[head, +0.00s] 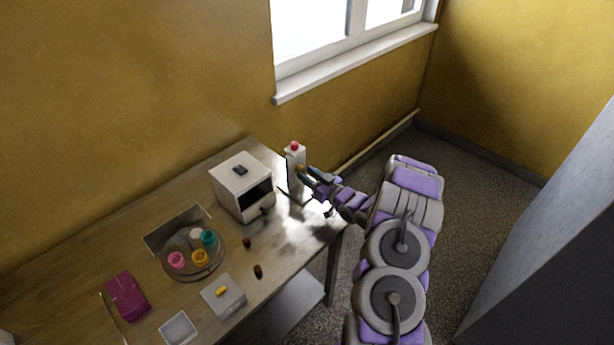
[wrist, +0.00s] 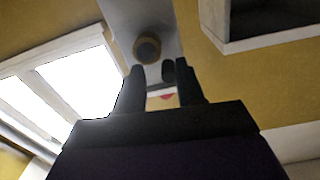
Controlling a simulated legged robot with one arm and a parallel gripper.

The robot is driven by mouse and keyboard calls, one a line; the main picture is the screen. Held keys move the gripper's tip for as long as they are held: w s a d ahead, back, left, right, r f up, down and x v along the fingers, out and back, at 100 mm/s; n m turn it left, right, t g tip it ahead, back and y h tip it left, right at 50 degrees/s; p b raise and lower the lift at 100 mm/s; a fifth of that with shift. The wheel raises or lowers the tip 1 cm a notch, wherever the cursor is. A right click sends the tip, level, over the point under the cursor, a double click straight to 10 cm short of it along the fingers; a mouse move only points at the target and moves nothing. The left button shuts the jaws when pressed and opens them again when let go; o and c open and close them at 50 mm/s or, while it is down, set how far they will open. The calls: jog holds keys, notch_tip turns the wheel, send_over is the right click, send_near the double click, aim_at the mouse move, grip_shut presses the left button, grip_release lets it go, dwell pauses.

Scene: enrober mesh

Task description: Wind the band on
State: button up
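A white upright post (head: 294,160) with a red top (head: 294,146) stands at the table's far right end. It carries a round brown knob, seen in the wrist view (wrist: 147,48). My gripper (head: 307,172) is close beside the post. In the wrist view my two dark fingers (wrist: 160,75) are spread, just short of the knob. A small dark peg (wrist: 168,70) shows between the fingertips, nearer the right finger, with a gap to the left one. I cannot tell whether it touches. No band or mesh can be made out.
A white box machine (head: 234,176) with a dark opening stands left of the post. Window and wall are behind.

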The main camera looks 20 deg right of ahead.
jog(key=shift+d, duration=0.1)
jog(key=p+v, duration=0.1)
jog(key=v, duration=1.6)
jog(key=shift+d, duration=0.3)
jog(key=shift+s+a+f, duration=0.1)
jog(key=shift+f, duration=0.05)
